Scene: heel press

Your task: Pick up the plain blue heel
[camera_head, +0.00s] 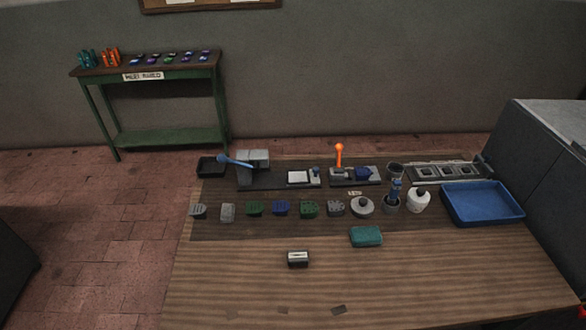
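A small dark blue heel-shaped piece (281,208) lies in a row of similar pieces on the dark mat of the wooden table. A green piece (254,208) is to its left and a dotted green piece (309,209) to its right. Another blue piece (363,173) sits on a grey fixture with an orange-knobbed lever (340,154) behind the row. Surface detail on the blue pieces is too small to tell. Neither of my grippers shows in the head view.
A blue tray (482,218) stands at the right. A blue-handled press (252,166) and a black bin (211,166) are at the back left. A teal block (366,236) and small dark box (298,259) lie in front. The front table area is mostly clear.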

